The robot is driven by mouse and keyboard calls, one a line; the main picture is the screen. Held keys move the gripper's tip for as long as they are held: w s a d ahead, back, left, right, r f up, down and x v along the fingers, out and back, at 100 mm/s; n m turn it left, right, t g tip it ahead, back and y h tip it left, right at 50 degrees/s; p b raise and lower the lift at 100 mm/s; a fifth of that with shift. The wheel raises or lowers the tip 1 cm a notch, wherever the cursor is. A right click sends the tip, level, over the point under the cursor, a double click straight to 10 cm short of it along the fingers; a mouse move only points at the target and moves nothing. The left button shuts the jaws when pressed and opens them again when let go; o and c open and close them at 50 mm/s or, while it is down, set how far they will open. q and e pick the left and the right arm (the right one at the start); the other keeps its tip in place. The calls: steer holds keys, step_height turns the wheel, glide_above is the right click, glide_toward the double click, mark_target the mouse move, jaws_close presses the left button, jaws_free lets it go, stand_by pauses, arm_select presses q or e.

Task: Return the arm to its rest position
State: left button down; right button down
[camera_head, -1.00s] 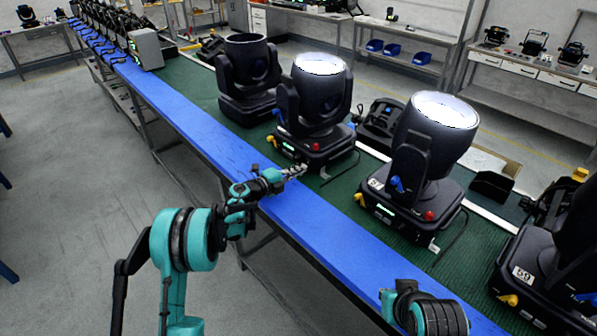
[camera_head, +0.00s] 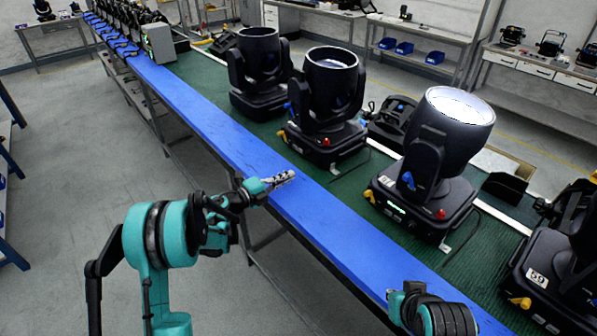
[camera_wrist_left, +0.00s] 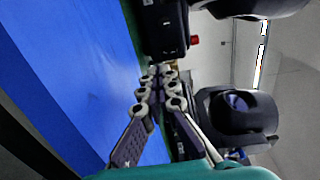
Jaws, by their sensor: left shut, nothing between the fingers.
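My left gripper (camera_head: 280,179) is shut and empty over the blue front strip (camera_head: 215,133) of the long bench in the head view. In the left wrist view the fingers of the left gripper (camera_wrist_left: 157,85) are together with nothing between them. The middle par can (camera_head: 330,85) stands upright beyond the fingertips, apart from them, and its top is dark. The right-hand par can (camera_head: 450,125) has a lit white top. Part of my right arm shows at the bottom of the head view; its gripper is not visible.
Another par can (camera_head: 262,55) stands farther back, and one (camera_head: 560,262) is cut off at the right edge. A green mat (camera_head: 330,195) lies under them. A grey box (camera_head: 158,42) stands farther up the bench. Open floor (camera_head: 90,130) lies to the left.

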arm_select(q)
steer(key=shift+v, duration=0.8)
steer(key=a+r+n+t+y, duration=0.3)
steer(key=r+n, duration=0.2)
steer(key=r, duration=0.4)
steer(key=a+r+n+t+y, duration=0.3)
steer(key=r+n, duration=0.1)
steer(key=r, duration=0.5)
steer(key=s+a+r+n+y, duration=0.3)
steer(key=s+a+n+y, duration=0.3)
steer(key=s+n+y, duration=0.25)
steer(key=s+d+f+n+g, duration=0.2)
steer(key=s+f, duration=0.4)
steer(key=s, duration=0.4)
steer(key=s+d+f+n+g+h, duration=0.1)
steer(key=s+f+n+g, duration=0.3)
steer(key=s, duration=0.6)
steer(key=s+d+f+n+g+h, duration=0.1)
steer(key=s+d+f+n+g, duration=0.2)
steer(key=s+f, duration=0.6)
steer(key=shift+s+g, duration=0.45)
steer(key=shift+g, duration=0.75)
